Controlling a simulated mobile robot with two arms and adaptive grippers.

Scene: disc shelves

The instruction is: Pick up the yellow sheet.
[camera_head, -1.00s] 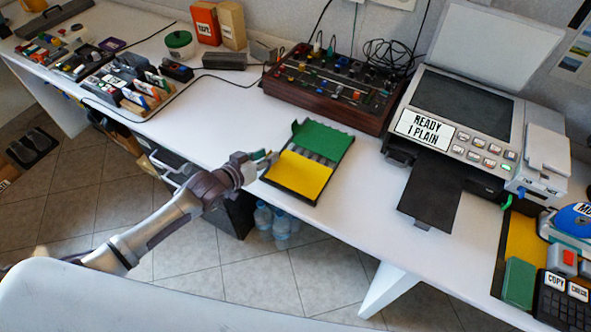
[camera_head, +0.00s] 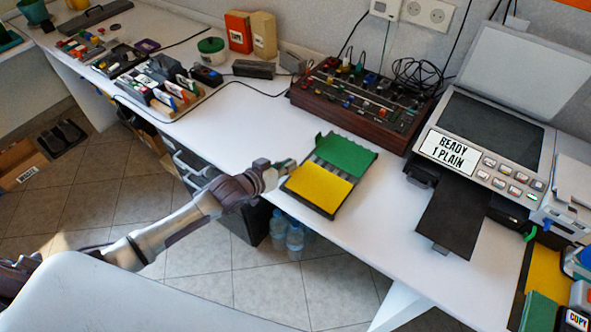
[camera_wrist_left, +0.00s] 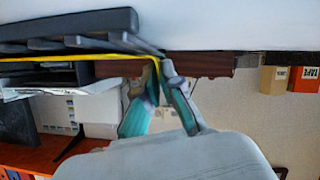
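The yellow sheet (camera_head: 319,188) lies in the near part of a dark tray (camera_head: 327,214), with a green sheet (camera_head: 346,155) in the far part. My left gripper (camera_head: 285,172) is at the tray's left edge, beside the yellow sheet. In the left wrist view, which looks upside down, the yellow sheet (camera_wrist_left: 110,56) shows as a thin edge along the dark tray (camera_wrist_left: 70,22). There the teal-padded fingertips of my left gripper (camera_wrist_left: 158,64) come together with the sheet's end between them. My right gripper is not in view.
A mixing console (camera_head: 352,100) stands behind the tray, and a printer (camera_head: 490,130) with a black output tray (camera_head: 455,205) stands to the right. A block rack (camera_head: 165,85) is at the left. White desk surface is clear around the sheet's tray.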

